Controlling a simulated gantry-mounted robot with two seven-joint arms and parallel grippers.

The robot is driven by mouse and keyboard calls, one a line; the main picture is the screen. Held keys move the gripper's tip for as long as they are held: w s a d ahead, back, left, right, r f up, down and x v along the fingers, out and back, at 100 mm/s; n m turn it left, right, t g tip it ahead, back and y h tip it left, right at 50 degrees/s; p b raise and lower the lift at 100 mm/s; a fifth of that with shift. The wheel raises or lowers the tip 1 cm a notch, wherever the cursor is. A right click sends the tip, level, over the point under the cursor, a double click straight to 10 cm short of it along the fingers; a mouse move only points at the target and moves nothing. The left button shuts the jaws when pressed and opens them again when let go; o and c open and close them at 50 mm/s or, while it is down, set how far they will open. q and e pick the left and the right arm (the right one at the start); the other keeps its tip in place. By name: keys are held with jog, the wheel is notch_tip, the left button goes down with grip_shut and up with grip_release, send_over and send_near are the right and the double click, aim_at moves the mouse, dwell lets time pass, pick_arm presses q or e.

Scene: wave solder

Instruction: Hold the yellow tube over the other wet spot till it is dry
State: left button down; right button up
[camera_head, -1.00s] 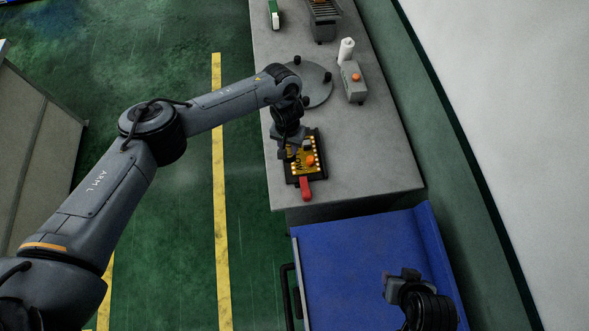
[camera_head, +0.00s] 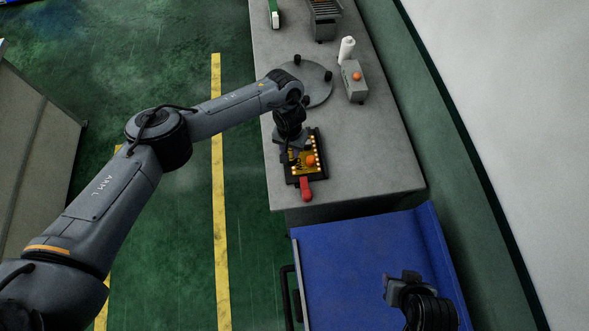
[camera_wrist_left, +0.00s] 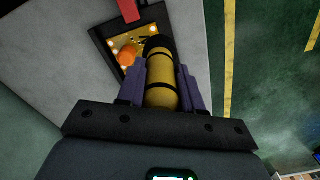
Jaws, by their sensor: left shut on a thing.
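My left gripper (camera_wrist_left: 162,92) is shut on the yellow tube (camera_wrist_left: 160,75), which has black bands and a dark end. In the head view my left gripper (camera_head: 291,156) is over the left part of a dark-framed board (camera_head: 290,174) with yellow parts and bright dots along its edges. The tube's dark end points at the board in the left wrist view. An orange ball-like knob (camera_head: 310,160) stands on the board, right of the gripper. I cannot make out any wet spot. My right gripper (camera_head: 399,281) is over the blue surface; its jaws are too unclear to judge.
A red handle (camera_head: 306,189) sticks out from the board's near side. On the grey bench (camera_head: 370,150) are a round plate (camera_head: 318,88) with black knobs, a grey box (camera_head: 354,82) with an orange knob, and a white roll (camera_head: 346,50). A blue-topped cart (camera_head: 350,260) stands in front.

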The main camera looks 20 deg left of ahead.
pick_arm(q)
jog(key=shift+w+d+f+b, duration=0.1)
jog(key=shift+d+f+b, duration=0.1)
jog(key=shift+f+b, duration=0.7)
jog(key=shift+w+d+f+b, duration=0.15)
jog(key=shift+f+b, duration=0.4)
jog(key=shift+f, duration=0.7)
jog(key=shift+s+d+f+b, duration=0.1)
jog(key=shift+d+f+b, duration=0.15)
jog(key=shift+f+b, duration=0.65)
jog(key=shift+f, duration=0.2)
jog(key=shift+r+p, duration=0.1)
jog(key=shift+p, duration=0.2)
notch_tip(320, 180, up, 8)
jog(key=p, duration=0.8)
jog(key=shift+p, duration=0.3)
dwell(0.8)
